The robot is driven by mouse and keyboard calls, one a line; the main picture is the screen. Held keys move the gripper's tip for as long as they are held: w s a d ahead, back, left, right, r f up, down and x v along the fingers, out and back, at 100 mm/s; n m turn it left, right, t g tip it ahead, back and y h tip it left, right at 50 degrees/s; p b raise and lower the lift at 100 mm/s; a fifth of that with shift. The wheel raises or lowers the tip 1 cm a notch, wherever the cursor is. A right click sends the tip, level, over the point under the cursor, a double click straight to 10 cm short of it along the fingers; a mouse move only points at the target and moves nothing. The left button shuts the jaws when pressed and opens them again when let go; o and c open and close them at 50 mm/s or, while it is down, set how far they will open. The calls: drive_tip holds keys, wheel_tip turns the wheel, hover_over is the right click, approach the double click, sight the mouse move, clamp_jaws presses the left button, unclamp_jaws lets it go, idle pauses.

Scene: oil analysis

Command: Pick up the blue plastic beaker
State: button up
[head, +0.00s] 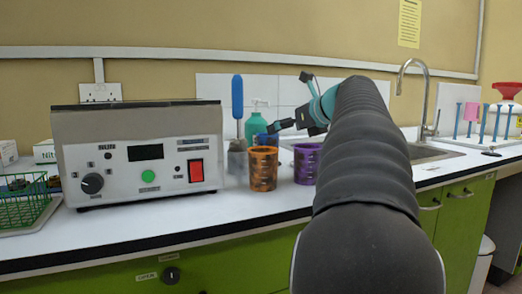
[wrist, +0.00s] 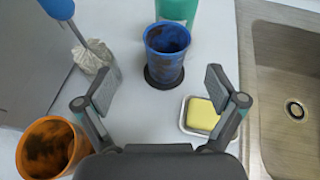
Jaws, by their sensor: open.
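The blue plastic beaker (wrist: 166,58) stands upright on the bench in the wrist view, on a dark round base, with dark stains inside. In the head view only a small part of the blue beaker (head: 268,140) shows behind the orange beaker and my gripper. My gripper (wrist: 161,85) is open and empty. Its two fingers point toward the beaker, one to each side of it in the picture, and do not appear to touch it. In the head view my gripper (head: 284,126) is above the bench behind the orange and purple beakers.
An orange beaker (wrist: 47,147) stands left of my gripper, a purple beaker (head: 307,163) beside it. A green bottle (wrist: 177,10) is behind the blue beaker. A yellow sponge in a dish (wrist: 203,113) and the sink (wrist: 285,80) lie right. A blue-handled brush (head: 237,97) stands left.

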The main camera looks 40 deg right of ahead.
sight(263, 139)
drive_tip(key=x, duration=0.5)
drive_tip(key=shift+w+d+f, duration=0.3)
drive_tip(key=shift+d, duration=0.05)
drive_tip(key=shift+b+x, duration=0.6)
drive_tip(key=shift+x, duration=2.7)
drive_tip(key=shift+d, duration=0.15)
drive_tip(key=c, duration=1.3)
